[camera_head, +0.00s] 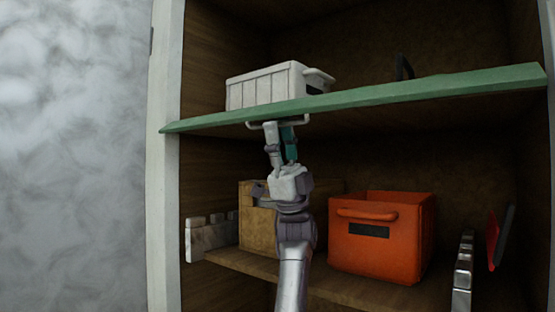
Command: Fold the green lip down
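The green lip (420,95) is a long board along the front edge of the upper shelf. It slants slightly upward to the right in the view. A pale handle-like bar (254,125) shows just under its left part. My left gripper (281,127) points up from below, its fingertips at this bar, right under the lip. One finger looks grey, the other teal. Whether the fingers are closed around the bar or only beside it, I cannot tell. My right gripper does not show.
A white ribbed crate (262,90) stands on the upper shelf behind the lip. Below are an orange bin (400,245), a tan box (257,228) and a pale block-like item (212,240). A metallic object (462,272) and a red-and-dark item (494,240) are at lower right.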

